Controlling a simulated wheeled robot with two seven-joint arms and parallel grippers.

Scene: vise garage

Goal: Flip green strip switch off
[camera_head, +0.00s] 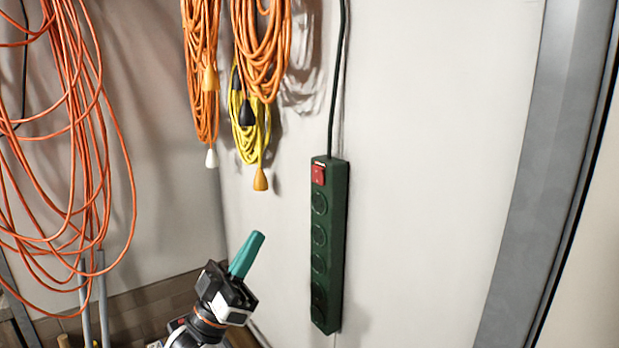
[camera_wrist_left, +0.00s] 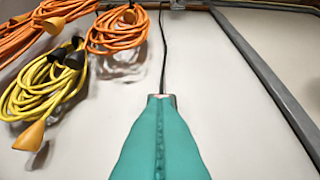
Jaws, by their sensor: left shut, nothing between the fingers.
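The green power strip (camera_head: 330,245) is mounted upright on the white wall, with several sockets down its front. Its red switch (camera_head: 318,174) is at the top end, and a dark cord runs up from it. My left gripper (camera_head: 258,238) is shut and empty, its teal fingers pointing up, left of the strip and apart from it in the head view. In the left wrist view the shut teal fingers (camera_wrist_left: 160,108) cover most of the strip; only a small reddish bit shows around their tips. Whether the switch is on or off I cannot tell. My right gripper is not in view.
Coiled orange cords (camera_head: 262,45) and a yellow cord (camera_head: 250,130) hang on the wall above and left of the strip. More orange cord (camera_head: 75,130) hangs at far left. A grey metal post (camera_head: 550,170) stands at right. The wall between strip and post is clear.

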